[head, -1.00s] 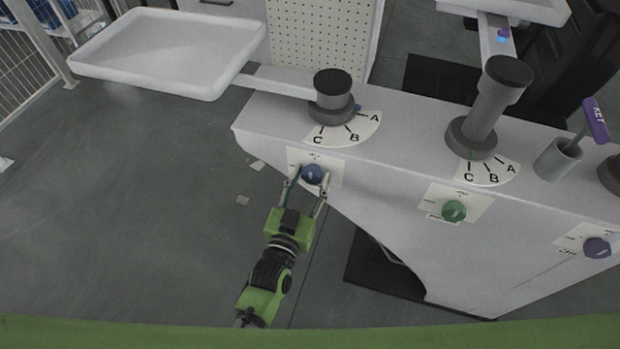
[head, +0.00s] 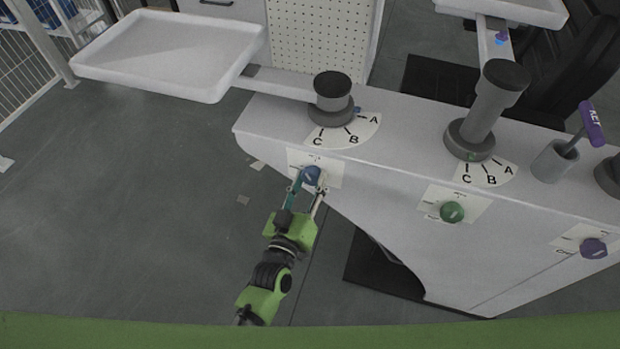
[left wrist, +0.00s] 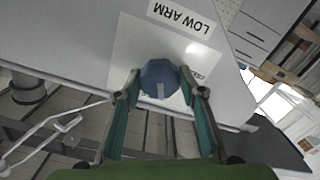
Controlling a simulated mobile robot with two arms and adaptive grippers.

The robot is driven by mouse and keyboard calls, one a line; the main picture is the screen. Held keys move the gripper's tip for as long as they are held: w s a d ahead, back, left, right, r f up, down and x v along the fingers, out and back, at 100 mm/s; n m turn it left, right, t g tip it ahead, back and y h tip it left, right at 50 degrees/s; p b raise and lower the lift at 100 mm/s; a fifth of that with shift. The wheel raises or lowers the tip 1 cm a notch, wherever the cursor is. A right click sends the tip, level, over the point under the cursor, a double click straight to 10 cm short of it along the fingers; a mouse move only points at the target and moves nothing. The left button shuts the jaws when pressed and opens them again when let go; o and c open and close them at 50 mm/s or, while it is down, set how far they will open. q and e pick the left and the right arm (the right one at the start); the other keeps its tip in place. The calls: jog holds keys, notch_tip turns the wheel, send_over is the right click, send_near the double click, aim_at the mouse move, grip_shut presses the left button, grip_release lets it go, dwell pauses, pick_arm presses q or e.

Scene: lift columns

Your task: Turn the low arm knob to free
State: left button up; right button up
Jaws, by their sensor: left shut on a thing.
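The low arm knob is a blue knob (head: 311,175) on a white plate (head: 330,168) on the front of the grey bench. In the left wrist view the blue knob (left wrist: 159,78) has a pale mark at its lower edge, and "LOW ARM" is printed above it, upside down. My left gripper (head: 308,184) is shut on the knob. In the left wrist view its fingers (left wrist: 160,92) stand on either side of the knob. The plate's other print is partly hidden or too small to read. My right gripper is not in view.
A low column (head: 332,98) with an A-B-C dial bears an arm with a white tray (head: 170,50). A taller column (head: 485,110) stands to the right. A green knob (head: 452,212) and a purple knob (head: 593,248) sit further right. Open floor lies left.

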pick_arm(q)
jog(key=n, duration=0.6)
jog(key=shift+n, duration=0.3)
jog(key=n+b, duration=0.1)
jog(key=n, duration=0.4)
jog(key=shift+n, duration=0.6)
jog(key=o, duration=1.1)
